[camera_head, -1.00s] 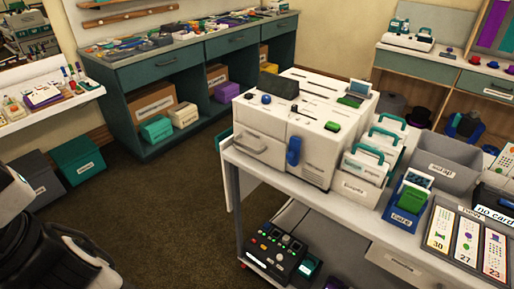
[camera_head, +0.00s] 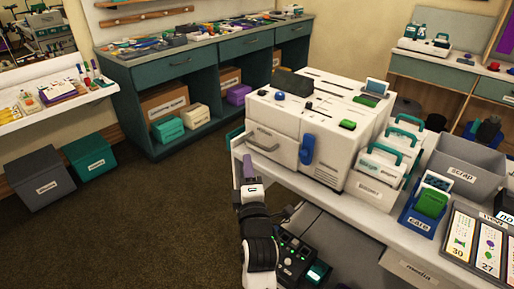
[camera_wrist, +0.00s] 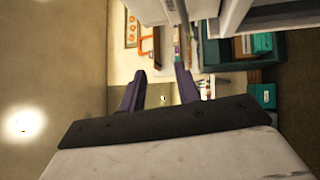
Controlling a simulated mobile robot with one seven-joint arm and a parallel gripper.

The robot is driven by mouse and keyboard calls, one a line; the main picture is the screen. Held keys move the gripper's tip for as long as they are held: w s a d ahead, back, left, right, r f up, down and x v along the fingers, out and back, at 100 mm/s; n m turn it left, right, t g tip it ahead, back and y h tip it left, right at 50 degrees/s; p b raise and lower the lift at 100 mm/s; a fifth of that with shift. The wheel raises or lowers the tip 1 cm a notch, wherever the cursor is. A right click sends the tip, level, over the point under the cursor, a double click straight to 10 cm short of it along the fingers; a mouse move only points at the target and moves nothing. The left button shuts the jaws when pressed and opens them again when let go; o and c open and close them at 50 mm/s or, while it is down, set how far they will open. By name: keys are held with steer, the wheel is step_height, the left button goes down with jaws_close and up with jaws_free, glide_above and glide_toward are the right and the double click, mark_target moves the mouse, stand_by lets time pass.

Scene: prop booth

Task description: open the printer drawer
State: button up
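The printer (camera_head: 320,125) is a big white box on the white table, with a blue lever on its front. Its drawer (camera_head: 285,150) is the left front panel with a grey bar handle (camera_head: 262,147), and it looks shut. My gripper (camera_head: 248,170) is just in front of and below the handle, near the table's left end, apparently not holding it. In the wrist view my two dark purple fingers (camera_wrist: 161,86) stand apart with nothing between them. The handle cannot be made out in the wrist view.
The table edge (camera_head: 305,190) runs close by my arm. A black device with buttons (camera_head: 295,255) sits on the lower shelf. White card holders (camera_head: 380,165), a blue tray (camera_head: 425,210) and a grey scrap bin (camera_head: 465,165) stand right of the printer.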

mark_target(257, 145)
steer(key=d+f+h, duration=0.1)
steer(key=d+f, duration=0.2)
steer(key=f, duration=0.1)
steer(key=shift+n+g, duration=0.4)
steer(key=shift+d+p+x, duration=0.15)
steer(key=shift+p+x, duration=1.1)
steer(key=shift+x, duration=2.25)
steer(key=shift+d+p+x, duration=0.15)
steer(key=shift+p+x, duration=1.05)
steer(key=shift+x, duration=2.35)
steer(key=shift+h, duration=0.3)
steer(key=shift+c, duration=0.3)
jaws_close()
